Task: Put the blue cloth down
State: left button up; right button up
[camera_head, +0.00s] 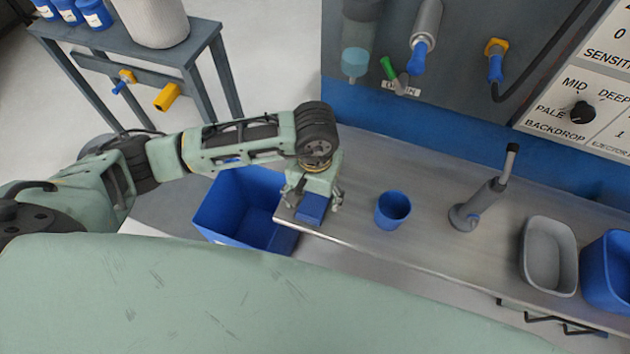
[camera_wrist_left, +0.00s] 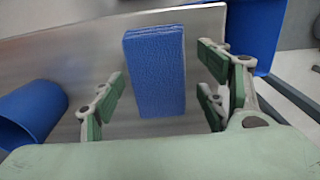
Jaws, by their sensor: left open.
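The blue cloth (camera_head: 312,208) is a folded, thick rectangular pad at the left end of the steel counter (camera_head: 350,228). It also shows in the left wrist view (camera_wrist_left: 156,75), lying against the metal surface. My left gripper (camera_head: 311,203) is directly above the cloth, pointing down. In the left wrist view its green-padded fingers (camera_wrist_left: 160,105) stand apart on both sides of the cloth, with gaps between pads and cloth. My right gripper does not show in either view.
A blue cup (camera_head: 393,210) stands on the counter right of the cloth. A blue bin (camera_head: 240,212) sits below the counter's left end. Farther right are a grey stand (camera_head: 478,200), a grey tub (camera_head: 549,255) and a blue container (camera_head: 608,270). A panel (camera_head: 450,90) rises behind.

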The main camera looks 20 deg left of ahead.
aim_at(315, 198)
pick_arm(q)
notch_tip(315, 198, up, 12)
jog(key=b, duration=0.2)
jog(key=shift+b, duration=0.4)
jog(key=shift+f, duration=0.1)
